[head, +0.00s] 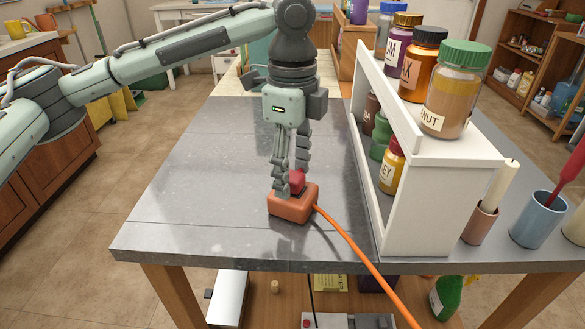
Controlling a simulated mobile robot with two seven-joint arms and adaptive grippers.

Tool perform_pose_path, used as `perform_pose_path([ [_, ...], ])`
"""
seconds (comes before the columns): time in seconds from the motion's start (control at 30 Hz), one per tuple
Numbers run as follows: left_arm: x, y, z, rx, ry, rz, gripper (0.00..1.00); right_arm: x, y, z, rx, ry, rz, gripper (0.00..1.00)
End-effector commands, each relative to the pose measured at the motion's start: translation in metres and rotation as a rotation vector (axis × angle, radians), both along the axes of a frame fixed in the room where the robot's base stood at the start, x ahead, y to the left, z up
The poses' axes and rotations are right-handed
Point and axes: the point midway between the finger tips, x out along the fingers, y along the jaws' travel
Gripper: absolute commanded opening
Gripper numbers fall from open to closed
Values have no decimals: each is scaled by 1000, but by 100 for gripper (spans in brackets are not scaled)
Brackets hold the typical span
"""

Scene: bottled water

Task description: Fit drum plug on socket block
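An orange block (293,205) sits on the grey tabletop near its front edge. An orange cable (350,243) runs from its right side over that edge. A small red piece (297,182) stands at the top of the block; I cannot tell whether it is seated in it. The pictures do not show clearly which part is plug and which is socket. My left gripper (291,180) points straight down, with its fingers on either side of the red piece. I cannot tell if they press on it. The fingers partly hide the red piece. My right gripper is not in view.
A white rack (443,205) with labelled jars stands close on the right. Beyond it are a candle in a pink cup (480,222) and a blue cup (538,220). The tabletop (200,190) left of the block is clear. Several things lie below the table.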

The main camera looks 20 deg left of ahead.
Motion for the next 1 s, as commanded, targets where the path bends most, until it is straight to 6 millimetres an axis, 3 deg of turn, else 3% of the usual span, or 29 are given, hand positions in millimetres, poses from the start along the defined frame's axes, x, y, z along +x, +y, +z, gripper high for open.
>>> perform_pose_path([
  [0.27, 0, 0, 6, -1, -1, 0, 54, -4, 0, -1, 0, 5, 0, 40],
  [0.8, 1, 0, 107, 1, -4, 1, 54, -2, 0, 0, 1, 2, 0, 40],
  [1.0, 0, 0, 120, 0, -1, 1, 54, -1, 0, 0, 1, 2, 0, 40],
])
